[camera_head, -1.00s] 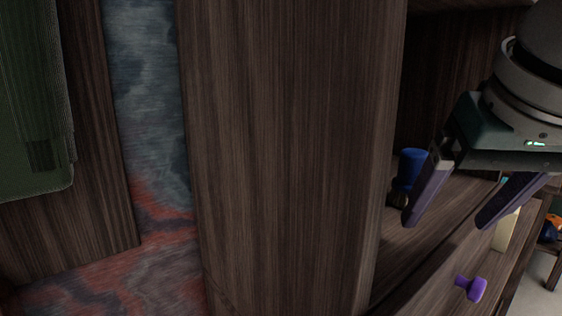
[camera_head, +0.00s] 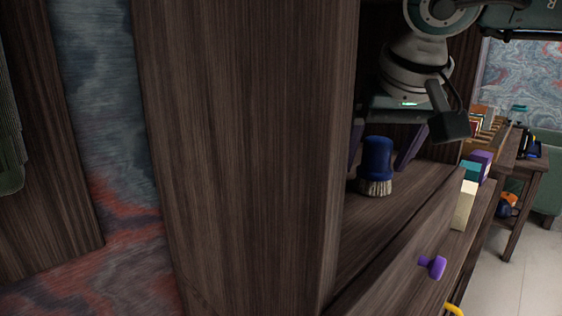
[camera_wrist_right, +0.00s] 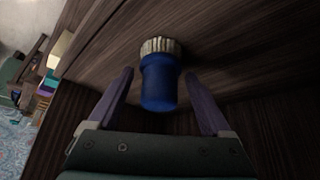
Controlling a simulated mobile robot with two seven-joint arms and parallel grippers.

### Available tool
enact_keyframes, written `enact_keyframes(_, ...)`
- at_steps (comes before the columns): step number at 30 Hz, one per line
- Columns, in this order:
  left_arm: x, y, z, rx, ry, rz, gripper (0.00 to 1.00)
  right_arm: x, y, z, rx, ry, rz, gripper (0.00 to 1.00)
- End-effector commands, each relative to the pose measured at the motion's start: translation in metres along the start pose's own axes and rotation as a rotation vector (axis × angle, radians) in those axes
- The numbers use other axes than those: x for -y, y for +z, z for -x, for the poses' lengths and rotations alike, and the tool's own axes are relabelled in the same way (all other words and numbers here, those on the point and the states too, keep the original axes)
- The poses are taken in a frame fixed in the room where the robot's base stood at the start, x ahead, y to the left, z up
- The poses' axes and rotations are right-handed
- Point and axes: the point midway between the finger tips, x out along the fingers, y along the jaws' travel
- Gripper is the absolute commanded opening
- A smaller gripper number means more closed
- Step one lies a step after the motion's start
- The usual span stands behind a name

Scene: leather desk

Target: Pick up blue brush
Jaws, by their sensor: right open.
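The blue brush (camera_head: 377,160) has a blue handle on top and pale bristles below. It stands upright on the wooden shelf inside the dark cabinet, close to the side panel. My right gripper (camera_head: 383,148) is open, with its fingers behind and on either side of the handle in the head view. In the right wrist view the brush (camera_wrist_right: 159,80) lies between the two open fingers of my right gripper (camera_wrist_right: 158,78), with gaps on both sides. Its bristles point away from the palm. My left gripper is not in view.
A tall wooden panel (camera_head: 240,150) stands left of the brush. Several small boxes, one cream (camera_head: 463,206), stand to the right. A low table with books stands farther right.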

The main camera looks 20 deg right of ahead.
Motion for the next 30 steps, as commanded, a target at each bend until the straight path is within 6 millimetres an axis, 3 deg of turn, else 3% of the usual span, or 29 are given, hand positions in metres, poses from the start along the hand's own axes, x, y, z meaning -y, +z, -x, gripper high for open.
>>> enact_keyframes(3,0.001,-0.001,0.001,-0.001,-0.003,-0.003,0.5,0.0,-0.012,-0.006,-0.002,0.0,-0.001,0.83)
enact_keyframes(7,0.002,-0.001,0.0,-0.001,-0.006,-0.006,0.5,-0.001,-0.009,-0.017,0.0,0.001,0.001,0.83)
enact_keyframes(14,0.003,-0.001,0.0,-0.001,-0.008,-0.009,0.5,-0.001,-0.009,-0.018,0.0,0.0,0.001,0.82)
enact_keyframes(30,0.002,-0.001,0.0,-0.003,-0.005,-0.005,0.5,-0.001,-0.009,-0.017,0.0,0.0,0.001,0.21)
